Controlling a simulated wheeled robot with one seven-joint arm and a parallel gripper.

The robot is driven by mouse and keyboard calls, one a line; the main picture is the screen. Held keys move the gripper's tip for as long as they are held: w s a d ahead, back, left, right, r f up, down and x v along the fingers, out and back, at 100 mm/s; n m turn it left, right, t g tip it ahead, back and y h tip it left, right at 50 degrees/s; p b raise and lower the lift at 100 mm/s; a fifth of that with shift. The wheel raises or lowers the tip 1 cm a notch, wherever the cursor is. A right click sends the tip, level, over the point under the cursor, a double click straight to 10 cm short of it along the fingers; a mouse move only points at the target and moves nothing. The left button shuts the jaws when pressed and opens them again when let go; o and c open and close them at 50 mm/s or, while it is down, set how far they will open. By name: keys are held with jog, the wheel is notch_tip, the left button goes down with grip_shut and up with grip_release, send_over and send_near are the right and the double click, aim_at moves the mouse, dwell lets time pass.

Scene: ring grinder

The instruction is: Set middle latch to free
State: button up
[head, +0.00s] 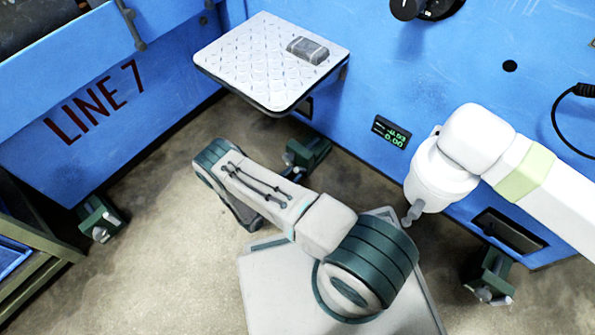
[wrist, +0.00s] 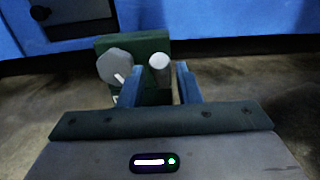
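In the head view, three dark green blocks stand low along the blue machines: one at left (head: 98,217), one in the middle (head: 305,153) and one at right (head: 490,275). The wrist view shows one such block (wrist: 150,47) straight ahead, with a grey disc (wrist: 115,67) bearing a white mark and a pale round knob (wrist: 159,61). It appears to be the middle one. My gripper (wrist: 160,84) is open and empty, its blue fingers apart in front of the block. Contact cannot be told. The fingers are hidden in the head view.
A tread-plate shelf (head: 250,60) with a small grey block (head: 308,50) overhangs the middle block. A white arm (head: 530,180) reaches in from the right. A small green display (head: 391,132) sits on the blue wall. Open concrete floor (head: 170,250) lies at left.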

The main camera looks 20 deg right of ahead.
aim_at(297, 169)
jog(key=shift+b+x, duration=0.35)
jog(key=shift+x, duration=1.5)
